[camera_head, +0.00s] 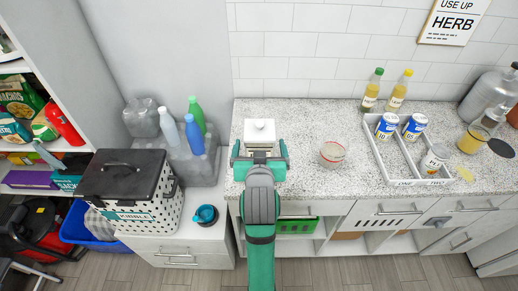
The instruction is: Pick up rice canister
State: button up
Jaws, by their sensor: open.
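A white square canister (260,132) with a knobbed lid stands upright on the speckled counter (310,125), near its left end; I take it to be the rice canister, though I can read no label. My gripper (260,151) is at the canister's near side, with its green jaws open and spread to the left and right of its lower part. Whether the fingers touch it I cannot tell. My gripper and arm hide part of the canister's lower front.
A small glass bowl (333,153) stands to the right. Farther right, a white tray (388,181) holds several cans, with two bottles (371,91) behind it. The back wall (300,60) is close behind the canister.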

jog(key=x, duration=0.4)
jog(key=shift+w+f, duration=0.35)
jog(key=shift+w, duration=0.35)
jog(key=shift+s+a, duration=0.1)
jog(key=shift+s, duration=0.05)
jog(key=shift+r, duration=0.1)
jog(key=c, duration=2)
